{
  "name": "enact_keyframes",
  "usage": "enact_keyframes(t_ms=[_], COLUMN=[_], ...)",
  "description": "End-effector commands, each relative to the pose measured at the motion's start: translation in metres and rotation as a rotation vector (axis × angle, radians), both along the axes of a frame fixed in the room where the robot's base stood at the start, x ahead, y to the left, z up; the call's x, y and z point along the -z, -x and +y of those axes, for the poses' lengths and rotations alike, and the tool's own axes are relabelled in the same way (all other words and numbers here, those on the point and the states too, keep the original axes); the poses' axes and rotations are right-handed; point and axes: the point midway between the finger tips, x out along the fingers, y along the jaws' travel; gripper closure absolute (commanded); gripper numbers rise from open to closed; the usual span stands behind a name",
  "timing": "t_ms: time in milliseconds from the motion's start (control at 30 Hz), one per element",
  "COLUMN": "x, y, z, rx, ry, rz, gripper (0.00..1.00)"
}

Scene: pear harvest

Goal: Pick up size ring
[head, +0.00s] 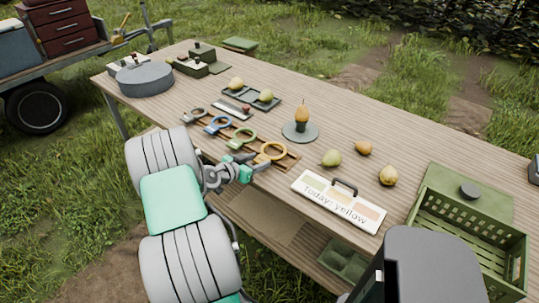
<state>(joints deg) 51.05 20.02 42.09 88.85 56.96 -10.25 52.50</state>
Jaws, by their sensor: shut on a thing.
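Several size rings with handles lie in a row on a brown wooden rack (289,162) near the table's front edge. They are a grey ring (194,114), a blue ring (217,125), a green ring (241,138) and a yellow ring (272,151). My gripper (258,161) reaches in from the front left. Its fingers are shut at the handle end of the yellow ring, which still appears to be at the rack. The fingers partly hide the handle, and I cannot tell whether the ring is lifted.
A pear on a round stand (300,132), loose pears (331,158) and a "Today: yellow" sign (338,202) lie right of the rack. A green crate (468,235) stands at the right.

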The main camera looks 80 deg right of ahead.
Motion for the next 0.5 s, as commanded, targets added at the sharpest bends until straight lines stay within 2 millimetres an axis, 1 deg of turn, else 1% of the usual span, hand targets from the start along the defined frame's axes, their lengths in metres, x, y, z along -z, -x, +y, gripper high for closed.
enact_keyframes(t_ms=[33,167,367,500], x=[-0.0001,-0.0001,-0.0005,-0.0065], y=[-0.0001,-0.0001,-0.0001,-0.0003], z=[-0.0001,0.0,-0.0002,-0.0004], rx=[0.0,0.0,0.0,0.0], ry=[0.0,0.0,0.001,0.003], rz=[0.0,0.0,0.0,-0.001], gripper=[0.81,0.91,0.91,0.91])
